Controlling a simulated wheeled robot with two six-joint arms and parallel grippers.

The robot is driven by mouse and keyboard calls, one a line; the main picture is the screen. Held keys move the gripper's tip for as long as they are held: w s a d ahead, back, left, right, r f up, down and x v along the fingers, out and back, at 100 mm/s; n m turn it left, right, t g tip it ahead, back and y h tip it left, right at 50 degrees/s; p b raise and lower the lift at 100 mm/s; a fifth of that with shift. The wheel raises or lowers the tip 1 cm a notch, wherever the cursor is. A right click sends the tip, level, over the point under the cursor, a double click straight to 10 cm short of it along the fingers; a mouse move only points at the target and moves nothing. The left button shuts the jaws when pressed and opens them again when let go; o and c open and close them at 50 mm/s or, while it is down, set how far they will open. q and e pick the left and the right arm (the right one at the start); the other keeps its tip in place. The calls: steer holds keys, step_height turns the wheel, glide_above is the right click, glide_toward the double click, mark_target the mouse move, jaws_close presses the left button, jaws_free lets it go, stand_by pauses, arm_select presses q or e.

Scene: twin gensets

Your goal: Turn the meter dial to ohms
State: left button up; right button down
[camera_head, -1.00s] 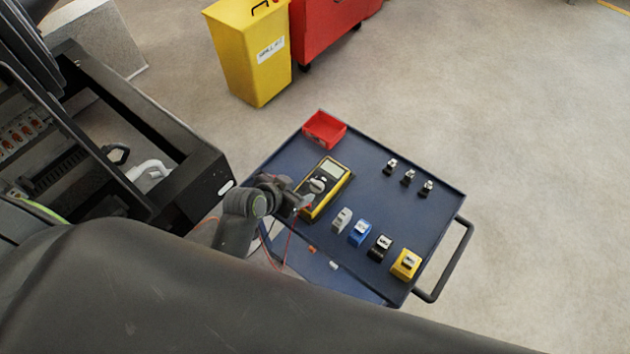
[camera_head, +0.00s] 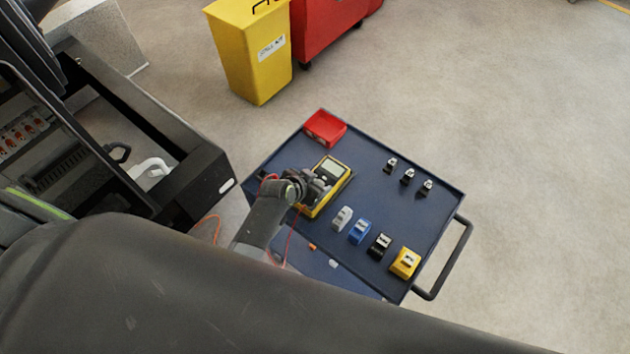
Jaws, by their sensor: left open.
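The yellow and black meter (camera_head: 337,172) lies on the blue cart top (camera_head: 375,160), with its grey display at the far end. My left gripper (camera_head: 318,185) is over the middle of the meter, where it covers the dial. The gripper is open, but its fingertips are small and dark here, and I cannot tell if they touch the dial. Which way the dial points is hidden. A red lead (camera_head: 290,238) hangs near the meter's near end. My right gripper is not in view.
A red bin (camera_head: 325,128) sits at the cart's far corner. Grey, blue (camera_head: 359,231), black and yellow (camera_head: 405,262) blocks line the near side. Three small dark parts (camera_head: 407,177) stand at the right. A black open-framed unit (camera_head: 185,190) is left of the cart.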

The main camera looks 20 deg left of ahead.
arm_select(q)
steer(key=shift+w+f, duration=0.1)
steer(key=c, duration=1)
